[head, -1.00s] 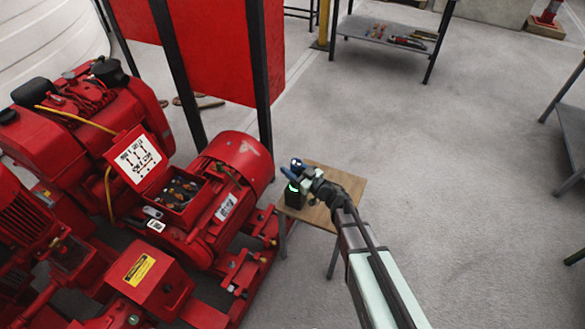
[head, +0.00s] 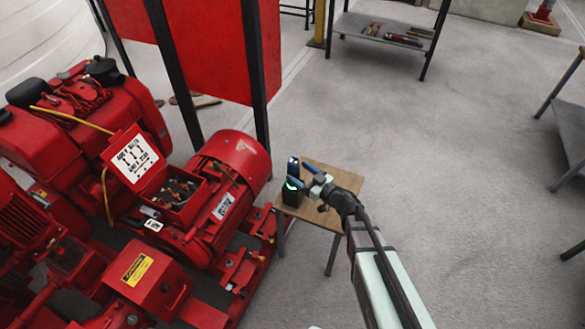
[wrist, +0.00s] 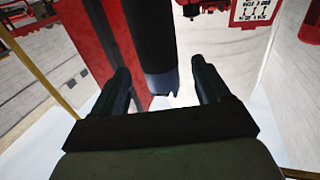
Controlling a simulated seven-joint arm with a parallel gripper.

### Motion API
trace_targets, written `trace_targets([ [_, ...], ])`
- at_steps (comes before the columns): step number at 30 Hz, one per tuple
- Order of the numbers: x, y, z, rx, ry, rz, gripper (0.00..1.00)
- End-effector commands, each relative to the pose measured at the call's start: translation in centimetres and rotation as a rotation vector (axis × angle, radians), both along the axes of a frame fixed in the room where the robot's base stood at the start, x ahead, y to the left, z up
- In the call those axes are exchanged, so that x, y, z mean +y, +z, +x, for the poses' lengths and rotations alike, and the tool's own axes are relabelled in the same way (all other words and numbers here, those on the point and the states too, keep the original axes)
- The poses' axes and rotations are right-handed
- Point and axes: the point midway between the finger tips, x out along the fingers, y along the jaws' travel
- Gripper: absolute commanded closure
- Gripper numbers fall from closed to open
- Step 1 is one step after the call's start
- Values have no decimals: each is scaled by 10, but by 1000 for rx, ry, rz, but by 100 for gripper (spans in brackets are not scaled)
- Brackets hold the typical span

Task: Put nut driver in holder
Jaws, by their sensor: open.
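My gripper (head: 302,178) is open above the small wooden table in the head view. In the wrist view its two dark fingers (wrist: 160,68) stand apart, with a thick dark cylinder (wrist: 150,40) between or just beyond them. Gaps show on both sides of the cylinder, and its near end is bluish. I cannot tell whether this cylinder is the nut driver or part of the holder. A black object with a green light (head: 291,193) stands on the table's left side, just below the fingers. My gripper partly hides it. No separate nut driver or holder can be made out.
The small wooden table (head: 338,180) is mostly bare on its right. The red pumpset (head: 233,165) stands close on its left, with a red panel on black posts behind. A grey shelf with tools (head: 385,30) stands far back. Open floor lies to the right.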

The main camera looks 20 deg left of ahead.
Motion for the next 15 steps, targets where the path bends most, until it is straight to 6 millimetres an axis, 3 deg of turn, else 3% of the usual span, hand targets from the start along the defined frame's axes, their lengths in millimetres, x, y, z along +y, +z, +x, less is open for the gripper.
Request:
trace_targets([
  [6,-38,0,-13,1,-2,-1,24],
  [15,-61,0,-20,0,0,0,24],
])
